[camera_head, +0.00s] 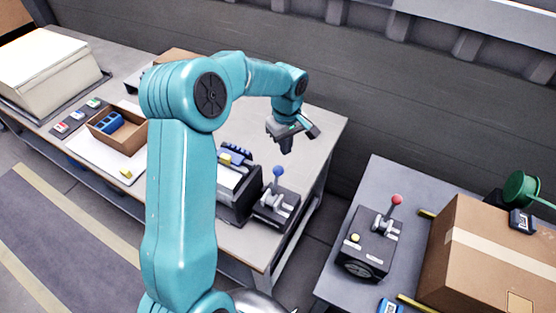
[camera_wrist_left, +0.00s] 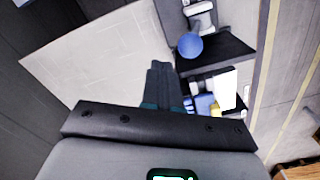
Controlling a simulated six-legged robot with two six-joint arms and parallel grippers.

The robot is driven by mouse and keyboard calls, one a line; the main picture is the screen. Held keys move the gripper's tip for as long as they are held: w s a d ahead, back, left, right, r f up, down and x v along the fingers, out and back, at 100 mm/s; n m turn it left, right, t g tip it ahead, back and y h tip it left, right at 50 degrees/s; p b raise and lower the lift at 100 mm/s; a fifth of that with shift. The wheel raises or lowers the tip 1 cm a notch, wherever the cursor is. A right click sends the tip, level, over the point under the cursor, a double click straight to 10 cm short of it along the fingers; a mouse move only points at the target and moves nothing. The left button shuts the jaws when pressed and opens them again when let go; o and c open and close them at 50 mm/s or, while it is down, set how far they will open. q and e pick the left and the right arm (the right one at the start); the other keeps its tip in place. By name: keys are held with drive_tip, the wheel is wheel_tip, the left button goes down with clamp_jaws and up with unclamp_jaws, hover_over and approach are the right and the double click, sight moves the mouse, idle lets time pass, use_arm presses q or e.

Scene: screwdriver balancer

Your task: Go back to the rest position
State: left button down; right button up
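My left arm, teal, rises in the front of the head view and bends over the left table. Its gripper (camera_head: 287,146) hangs above the back right part of that table, apart from the things on it. In the left wrist view the two dark fingers (camera_wrist_left: 160,78) lie together, with nothing seen between them. A dark device with a blue-ball lever (camera_head: 276,196) stands on the table below the gripper; its blue ball (camera_wrist_left: 190,45) also shows in the left wrist view. My right gripper is not in view.
The left table (camera_head: 325,128) also holds a dark bin (camera_head: 238,205) and a cardboard tray (camera_head: 112,140). On the separate right table (camera_head: 378,180) stand a red-ball lever device (camera_head: 368,248) and a large cardboard box (camera_head: 470,255). A gap parts the tables. A wall stands behind.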

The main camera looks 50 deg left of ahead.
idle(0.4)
use_arm(q)
drive_tip(key=s+d+f+m+h+b, duration=0.1)
drive_tip(key=s+d+f+m, duration=0.3)
drive_tip(key=s+d+f, duration=0.2)
drive_tip(key=s+d+f+m+h+b, duration=0.1)
drive_tip(key=s+d+f+m, duration=0.4)
drive_tip(key=d+f, duration=0.5)
drive_tip(key=s+d+f+m+h+b, duration=0.1)
drive_tip(key=s+d+f+m+h, duration=0.1)
drive_tip(key=s+d+f+m, duration=0.2)
drive_tip(key=s+d+f, duration=0.3)
drive_tip(key=d+f, duration=0.2)
drive_tip(key=d, duration=0.3)
drive_tip(key=shift+s+t, duration=0.25)
drive_tip(key=shift+t, duration=0.05)
drive_tip(key=shift+f, duration=0.1)
